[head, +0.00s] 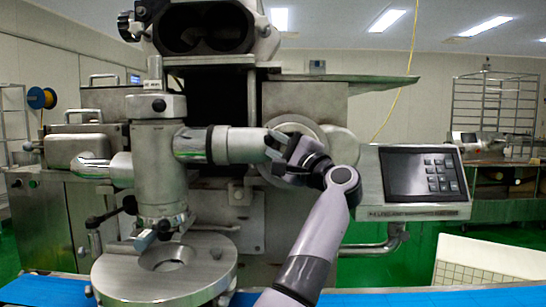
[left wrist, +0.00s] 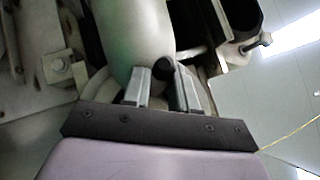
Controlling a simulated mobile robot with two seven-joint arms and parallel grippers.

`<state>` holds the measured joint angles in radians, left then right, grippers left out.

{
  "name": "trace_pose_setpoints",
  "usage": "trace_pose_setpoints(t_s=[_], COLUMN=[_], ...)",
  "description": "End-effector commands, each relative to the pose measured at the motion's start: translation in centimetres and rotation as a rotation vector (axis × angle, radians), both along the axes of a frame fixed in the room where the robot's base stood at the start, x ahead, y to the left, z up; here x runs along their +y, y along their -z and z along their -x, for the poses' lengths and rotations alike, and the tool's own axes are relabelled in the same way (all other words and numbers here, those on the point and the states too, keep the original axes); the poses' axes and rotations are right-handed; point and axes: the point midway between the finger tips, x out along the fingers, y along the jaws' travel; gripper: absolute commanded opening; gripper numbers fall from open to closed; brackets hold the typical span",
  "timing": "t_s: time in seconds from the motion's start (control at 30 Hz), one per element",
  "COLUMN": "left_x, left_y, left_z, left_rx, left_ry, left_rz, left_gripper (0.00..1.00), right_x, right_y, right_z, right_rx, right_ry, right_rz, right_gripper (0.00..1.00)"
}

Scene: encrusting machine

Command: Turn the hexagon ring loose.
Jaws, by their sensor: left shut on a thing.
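A pale horizontal pipe (head: 236,145) runs right from the upright metal cylinder (head: 158,180) of the machine. My left gripper (head: 276,147) is at the right end of this pipe, with its fingers pointing left. In the left wrist view, its two grey fingers (left wrist: 162,88) stand close together at the pipe (left wrist: 133,35), with a dark round knob (left wrist: 163,67) between their tips. The gripper is shut on a part there, which I take for the hexagon ring. The six-sided outline is not clear, as the fingers hide much of it. My right gripper is out of view.
A control panel (head: 419,175) stands just right of my left arm. A large round metal plate (head: 195,280) lies below the cylinder at the front. A blue belt (head: 50,289) runs along the bottom. A white bin (head: 460,248) is at the lower right.

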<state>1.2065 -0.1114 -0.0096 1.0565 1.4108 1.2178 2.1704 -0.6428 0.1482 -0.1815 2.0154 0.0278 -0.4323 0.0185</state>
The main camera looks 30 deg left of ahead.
Motion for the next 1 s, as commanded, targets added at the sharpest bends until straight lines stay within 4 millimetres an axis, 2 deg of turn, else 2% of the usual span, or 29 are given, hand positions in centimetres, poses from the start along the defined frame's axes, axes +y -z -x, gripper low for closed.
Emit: trace_pose_setpoints(t_s=[0.3, 0.73, 0.77, 0.8, 0.83, 1.0], left_x=[-0.3, -0.36, -0.36, -0.35, -0.35, -0.3], left_y=[-0.35, -0.52, -0.53, -0.53, -0.52, -0.47], left_z=[-0.15, -0.18, -0.18, -0.18, -0.18, -0.16], left_rx=[0.049, 0.055, 0.054, 0.054, 0.054, 0.054], left_ry=[0.002, 0.004, 0.004, 0.004, 0.004, 0.002], left_rz=[-0.084, -0.094, -0.094, -0.094, -0.093, -0.091], left_gripper=[0.0, 0.0, 0.3, 0.43, 0.5, 0.5], right_x=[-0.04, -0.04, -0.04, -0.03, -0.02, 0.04], right_y=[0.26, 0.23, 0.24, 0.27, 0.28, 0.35], right_z=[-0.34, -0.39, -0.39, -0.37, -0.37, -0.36], right_rx=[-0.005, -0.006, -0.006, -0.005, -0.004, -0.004], right_ry=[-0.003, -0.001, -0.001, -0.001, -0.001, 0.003], right_rz=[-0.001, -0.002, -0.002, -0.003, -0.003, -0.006], right_gripper=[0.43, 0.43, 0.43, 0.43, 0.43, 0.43])
